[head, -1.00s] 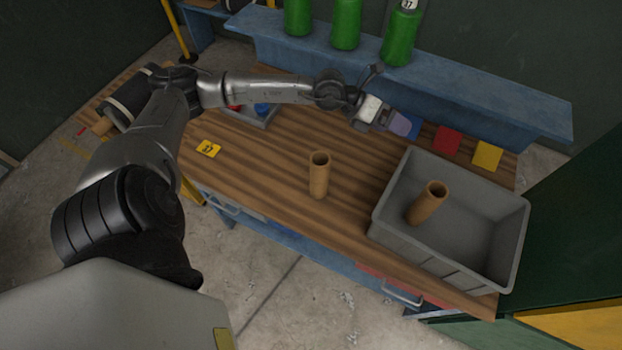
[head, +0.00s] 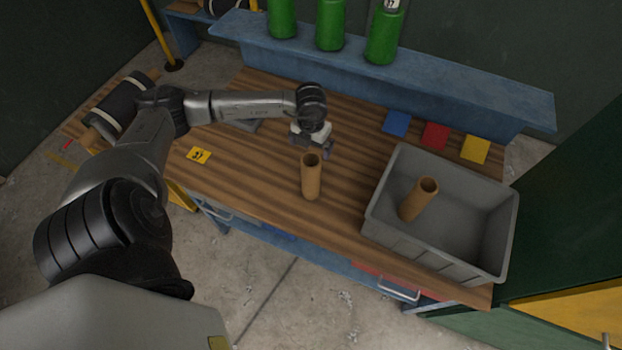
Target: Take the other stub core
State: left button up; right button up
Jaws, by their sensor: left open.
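One brown stub core (head: 311,178), a hollow tube, stands upright on the wooden workbench (head: 252,168) near its middle. A second stub core (head: 418,200) stands, slightly tilted in the picture, inside the grey bin (head: 376,207) at the right of the bench. My left gripper (head: 327,150) is open and empty, pointing down just behind the core on the bench. Its fingers are small and partly hidden by the wrist and the core's top; I cannot tell whether they touch the core. My right gripper is out of the picture.
Blue (head: 397,123), red (head: 435,136) and yellow (head: 475,149) squares lie behind the bin. Green bottles (head: 330,25) stand on a raised blue shelf (head: 440,80). A yellow warning card (head: 199,155) lies left of the core. The bench front between card and core is clear.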

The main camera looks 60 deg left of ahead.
aim_at(311, 164)
pick_arm(q)
jog(key=shift+d+f+p, duration=0.1)
jog(key=shift+f+p, duration=0.65)
jog(key=shift+f, duration=4.15)
jog(key=shift+c, duration=0.2)
jog(key=c, duration=1.4)
